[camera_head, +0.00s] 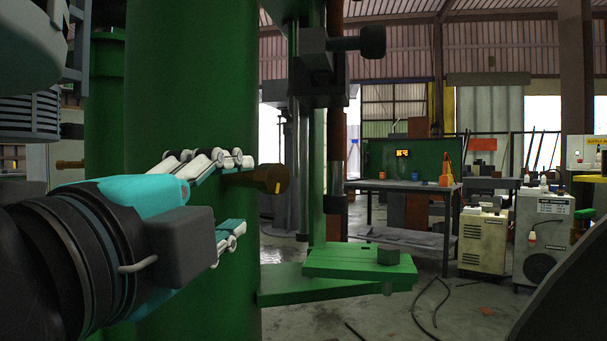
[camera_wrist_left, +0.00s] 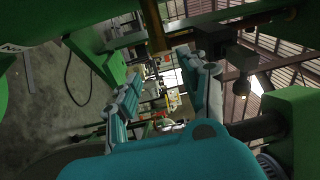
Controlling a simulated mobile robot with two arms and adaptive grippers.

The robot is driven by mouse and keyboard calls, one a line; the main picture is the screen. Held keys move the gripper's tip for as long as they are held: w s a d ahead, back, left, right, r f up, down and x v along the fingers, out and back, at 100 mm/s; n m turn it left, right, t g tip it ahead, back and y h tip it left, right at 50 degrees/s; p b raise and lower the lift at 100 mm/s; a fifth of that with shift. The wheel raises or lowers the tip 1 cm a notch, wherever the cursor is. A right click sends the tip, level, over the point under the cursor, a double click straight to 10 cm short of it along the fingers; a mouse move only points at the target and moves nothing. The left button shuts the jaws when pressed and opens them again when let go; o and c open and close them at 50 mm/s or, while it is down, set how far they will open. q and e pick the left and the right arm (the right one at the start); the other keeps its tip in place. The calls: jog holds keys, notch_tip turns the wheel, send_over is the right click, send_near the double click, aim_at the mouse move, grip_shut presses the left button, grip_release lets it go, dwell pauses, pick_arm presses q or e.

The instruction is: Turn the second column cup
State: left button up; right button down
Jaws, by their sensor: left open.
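A brown, round-ended cup (camera_head: 268,179) sticks out sideways from the large green column (camera_head: 190,80) in the head view. Another brown cup-like knob (camera_head: 70,164) shows farther left, by a second green column. My left gripper (camera_head: 240,194), teal with white and grey finger links, is open and empty in front of the large column. Its upper finger appears just above the cup's stem and its lower finger below. I cannot tell the depth gap. In the left wrist view the two fingers (camera_wrist_left: 166,78) stand apart with nothing between them. My right gripper is not in view.
A green machine base plate (camera_head: 360,262) with a small block lies right of the column. A drill-like head (camera_head: 322,60) hangs above it. Dark cables lie on the floor.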

aim_at(284, 176)
pick_arm(q)
jog(key=b+x, duration=0.2)
jog(key=x, duration=1.5)
jog(key=shift+a+r, duration=0.1)
jog(key=shift+r, duration=0.05)
grip_shut()
jog(key=shift+b, duration=0.3)
